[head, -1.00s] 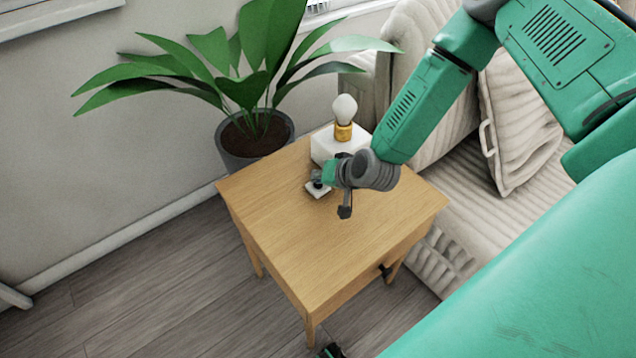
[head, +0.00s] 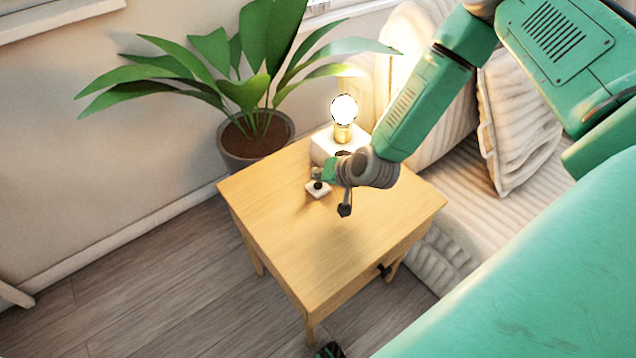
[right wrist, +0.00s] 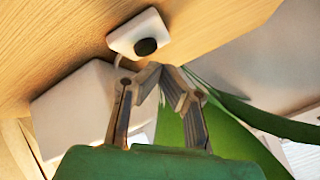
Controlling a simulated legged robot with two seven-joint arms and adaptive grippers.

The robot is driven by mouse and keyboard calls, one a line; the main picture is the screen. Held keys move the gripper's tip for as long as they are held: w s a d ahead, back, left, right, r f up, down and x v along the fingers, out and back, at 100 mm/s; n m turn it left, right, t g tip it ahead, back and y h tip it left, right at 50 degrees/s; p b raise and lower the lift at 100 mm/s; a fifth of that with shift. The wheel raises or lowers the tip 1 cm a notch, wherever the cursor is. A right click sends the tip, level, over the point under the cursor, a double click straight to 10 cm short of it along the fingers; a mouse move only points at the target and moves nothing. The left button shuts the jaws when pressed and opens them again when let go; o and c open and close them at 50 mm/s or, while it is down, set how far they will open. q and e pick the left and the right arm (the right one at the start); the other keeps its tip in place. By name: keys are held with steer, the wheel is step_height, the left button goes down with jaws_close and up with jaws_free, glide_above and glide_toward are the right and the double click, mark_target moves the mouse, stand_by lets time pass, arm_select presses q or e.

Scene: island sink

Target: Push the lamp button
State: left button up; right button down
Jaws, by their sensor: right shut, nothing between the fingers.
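The lamp (head: 343,112) stands at the back of the wooden side table, a bulb in a gold socket on a white block (head: 325,144). Its bulb is lit. A small white button box (head: 312,193) with a black round button (head: 318,185) lies on the table in front of the lamp. My right gripper (head: 317,172) is just above and behind the button box. In the right wrist view its fingers (right wrist: 160,76) are shut and empty, apart from the black button (right wrist: 145,47). The left gripper cannot be made out.
The wooden table (head: 320,245) is clear toward the front. A potted plant (head: 255,140) stands behind it on the left, with leaves reaching toward the lamp. A striped sofa (head: 455,190) with a cushion (head: 515,120) is on the right.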

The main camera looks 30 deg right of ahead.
mark_target(319, 185)
steer(key=shift+r+p, duration=2.4)
steer(key=shift+r, duration=0.6)
steer(key=shift+f, duration=0.1)
